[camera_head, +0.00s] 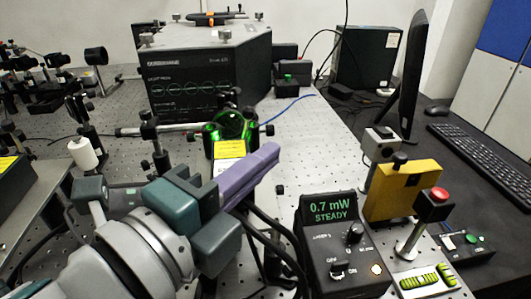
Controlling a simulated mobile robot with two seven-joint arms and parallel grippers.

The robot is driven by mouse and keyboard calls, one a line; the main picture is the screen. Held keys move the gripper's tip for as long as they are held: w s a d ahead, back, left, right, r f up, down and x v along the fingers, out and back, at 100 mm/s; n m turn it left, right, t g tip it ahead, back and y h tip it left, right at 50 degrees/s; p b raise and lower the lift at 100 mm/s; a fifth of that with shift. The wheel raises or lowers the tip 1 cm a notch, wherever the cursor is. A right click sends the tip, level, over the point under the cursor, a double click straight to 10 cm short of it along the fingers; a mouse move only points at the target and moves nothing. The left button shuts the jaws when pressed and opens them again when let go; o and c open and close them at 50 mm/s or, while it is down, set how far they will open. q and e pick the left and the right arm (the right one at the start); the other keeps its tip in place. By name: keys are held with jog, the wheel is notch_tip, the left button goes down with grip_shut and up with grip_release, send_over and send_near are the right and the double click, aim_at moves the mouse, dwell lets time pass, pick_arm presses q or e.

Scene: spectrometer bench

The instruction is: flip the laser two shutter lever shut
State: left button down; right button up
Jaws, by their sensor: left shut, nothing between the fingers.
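My left gripper (267,153) reaches in from the lower left, with its purple fingers shut and nothing between them. The fingertips are over the perforated bench (312,138), just right of a yellow-labelled block under a green-lit round optic (231,126). I cannot make out which part is the laser two shutter lever. A small dark box with a green light (289,80) sits behind the fingertips, and another small control box (467,243) sits at the right. My arm hides part of the bench at the lower left. My right gripper is not in view.
A meter (341,240) reading "0.7 mW STEADY" stands right of my gripper. A yellow block (401,191) and a red button on a post (435,204) are further right. A large dark spectrometer housing (205,72) fills the back. Bare bench lies right of my fingertips.

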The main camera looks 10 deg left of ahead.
pick_arm(q)
jog(key=a+v, duration=0.1)
jog(key=v, duration=0.7)
jog(key=shift+r+b, duration=0.35)
jog(key=shift+r, duration=0.05)
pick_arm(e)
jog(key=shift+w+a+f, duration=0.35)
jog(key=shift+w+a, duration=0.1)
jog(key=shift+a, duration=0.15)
pick_arm(q)
jog(key=shift+w+a, duration=0.1)
jog(key=shift+w, duration=0.1)
